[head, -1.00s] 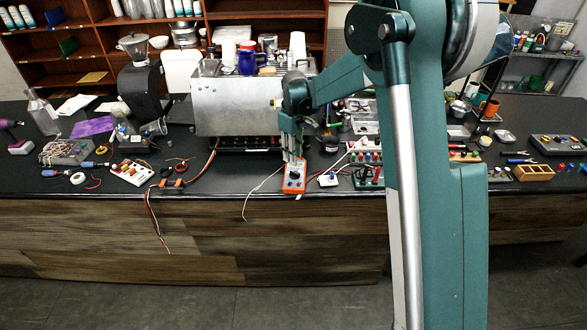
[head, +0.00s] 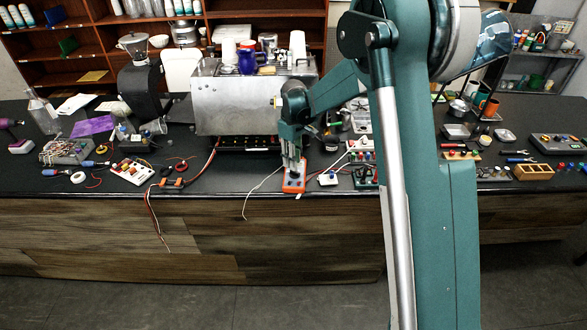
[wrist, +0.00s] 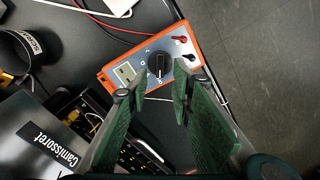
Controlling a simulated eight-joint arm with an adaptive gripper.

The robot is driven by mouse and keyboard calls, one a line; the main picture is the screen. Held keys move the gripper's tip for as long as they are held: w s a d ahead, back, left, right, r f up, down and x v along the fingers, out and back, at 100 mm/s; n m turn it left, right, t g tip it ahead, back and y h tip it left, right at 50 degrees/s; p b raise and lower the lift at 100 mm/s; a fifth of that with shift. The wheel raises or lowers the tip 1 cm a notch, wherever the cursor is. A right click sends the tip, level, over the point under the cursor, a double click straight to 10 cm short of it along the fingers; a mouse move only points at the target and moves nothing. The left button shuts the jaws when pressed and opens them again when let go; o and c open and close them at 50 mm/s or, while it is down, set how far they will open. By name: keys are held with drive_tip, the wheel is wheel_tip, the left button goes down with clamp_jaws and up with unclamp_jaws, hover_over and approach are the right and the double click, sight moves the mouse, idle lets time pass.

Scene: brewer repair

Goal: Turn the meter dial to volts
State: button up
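The orange meter (head: 292,188) lies flat near the front edge of the bench. In the wrist view the meter (wrist: 112,73) shows a small pale display, a round black dial (wrist: 159,64) with a light pointer mark, and red and black plugs at one end. My gripper (head: 293,167) points down over the meter. In the wrist view my gripper (wrist: 160,78) is open, with one green-padded finger on each side of the dial. Gaps show between the fingers and the dial. The head view hides most of the dial behind the fingers; the dial's printed labels are too small to read.
The metal brewer (head: 238,108) stands just behind the meter. A white switch block (head: 328,180) and a green terminal board (head: 364,178) sit to its right. A loose white wire (head: 250,195) hangs over the bench edge at left. A dark cup (wrist: 18,52) shows in the wrist view.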

sight(295, 173)
drive_tip(key=shift+f, duration=2.3)
drive_tip(key=shift+c, duration=0.2)
clamp_jaws()
